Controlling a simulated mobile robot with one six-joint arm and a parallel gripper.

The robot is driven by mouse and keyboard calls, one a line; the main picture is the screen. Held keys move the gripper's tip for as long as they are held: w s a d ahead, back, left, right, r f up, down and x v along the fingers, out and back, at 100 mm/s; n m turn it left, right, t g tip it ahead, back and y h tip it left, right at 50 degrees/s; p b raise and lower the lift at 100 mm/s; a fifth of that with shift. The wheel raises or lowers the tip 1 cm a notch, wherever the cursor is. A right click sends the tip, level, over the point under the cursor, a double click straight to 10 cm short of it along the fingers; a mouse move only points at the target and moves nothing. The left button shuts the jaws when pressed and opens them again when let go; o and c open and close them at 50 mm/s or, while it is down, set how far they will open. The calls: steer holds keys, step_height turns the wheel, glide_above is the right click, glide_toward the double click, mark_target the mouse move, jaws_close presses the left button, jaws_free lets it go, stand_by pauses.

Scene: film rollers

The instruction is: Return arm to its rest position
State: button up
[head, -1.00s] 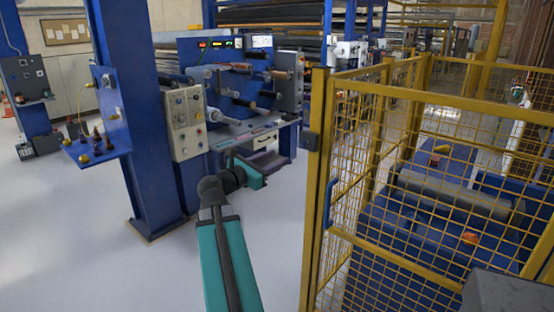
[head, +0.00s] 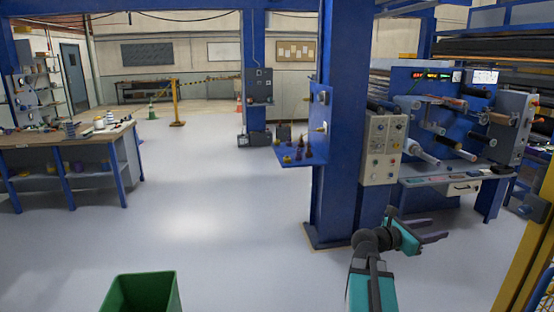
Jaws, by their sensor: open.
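My arm reaches up from the bottom of the head view, right of the middle, with a teal link and dark joints. My gripper (head: 438,230) is at its end, teal with dark fingers pointing right. The fingers are apart and nothing shows between them. It is in front of the blue film roller machine (head: 440,92), low and near the floor in the picture, right of the blue column (head: 342,130).
A control box (head: 384,150) and a small blue shelf (head: 300,158) with bottles are on the column. A green bin (head: 142,293) stands at bottom left, a workbench (head: 70,160) at far left. A yellow fence (head: 530,260) edges the right. The middle floor is clear.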

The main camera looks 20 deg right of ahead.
steer(key=w+a+f+n+t+y, duration=0.1)
steer(key=w+a+f+n, duration=0.1)
steer(key=w+a+f, duration=0.5)
steer(key=w+a+f+n+t+y, duration=0.15)
steer(key=a+f, duration=0.25)
steer(key=f, duration=0.8)
steer(key=a+f+m+y, duration=0.1)
steer(key=a+f+y, duration=0.4)
steer(key=a+f, duration=1.3)
steer(key=s+a+f+m+g+y, duration=0.2)
steer(key=s+a+f+m, duration=0.1)
steer(key=s+a+f, duration=0.55)
steer(key=s+a+f+m+g+y, duration=0.15)
steer(key=s+a+f, duration=0.4)
steer(key=f, duration=0.55)
steer(key=s+a+f+m+g+y, duration=0.2)
steer(key=s+a+f+m+y, duration=0.2)
steer(key=s+a+m, duration=0.6)
steer(key=shift+a+m+g+y, duration=0.3)
steer(key=shift+a+m+y, duration=0.7)
steer(key=shift+a+m, duration=1.1)
